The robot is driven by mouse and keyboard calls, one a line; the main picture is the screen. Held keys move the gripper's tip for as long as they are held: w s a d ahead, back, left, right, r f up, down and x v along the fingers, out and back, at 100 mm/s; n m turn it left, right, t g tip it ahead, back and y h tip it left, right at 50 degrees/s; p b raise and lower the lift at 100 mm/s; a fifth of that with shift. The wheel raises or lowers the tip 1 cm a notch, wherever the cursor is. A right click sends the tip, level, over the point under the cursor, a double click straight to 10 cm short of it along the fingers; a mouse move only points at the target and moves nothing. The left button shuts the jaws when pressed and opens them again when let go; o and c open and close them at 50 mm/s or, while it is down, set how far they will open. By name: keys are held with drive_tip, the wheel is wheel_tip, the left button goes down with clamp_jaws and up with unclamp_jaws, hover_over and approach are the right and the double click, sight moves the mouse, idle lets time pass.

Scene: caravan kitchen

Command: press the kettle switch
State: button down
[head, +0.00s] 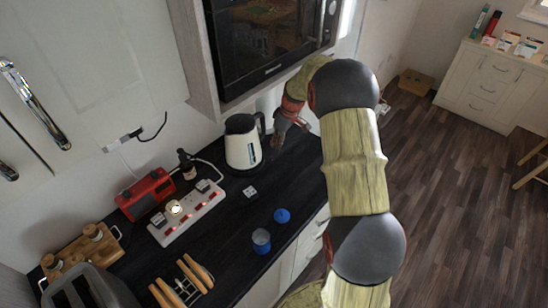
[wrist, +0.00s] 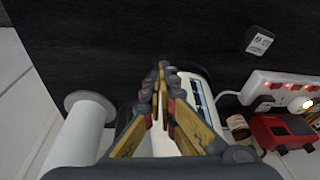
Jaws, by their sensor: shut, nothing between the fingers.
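The kettle (head: 242,150) is white with a black lid and a black handle, and stands upright on the dark worktop. My gripper (head: 276,141) is at the kettle's right, by the handle side, with its fingers pointing down. Whether it touches the kettle I cannot tell. In the wrist view the closed fingertips (wrist: 162,66) hold nothing and cover much of the kettle, whose white side (wrist: 196,88) with a dark label shows just right of them. The kettle switch cannot be made out in either view.
A white power strip (head: 187,213), a red device (head: 146,194) and a small bottle stand left of the kettle. A small dark cube (head: 250,191), a blue cup (head: 261,240) and a blue disc (head: 282,215) lie nearer. A white roll (wrist: 80,135) and a microwave (head: 265,40) are close.

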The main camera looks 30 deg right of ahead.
sight(271, 158)
drive_tip(key=shift+w+n, duration=0.15)
drive_tip(key=shift+n, duration=0.75)
drive_tip(key=shift+b+x, duration=1.1)
drive_tip(key=shift+x, duration=2.4)
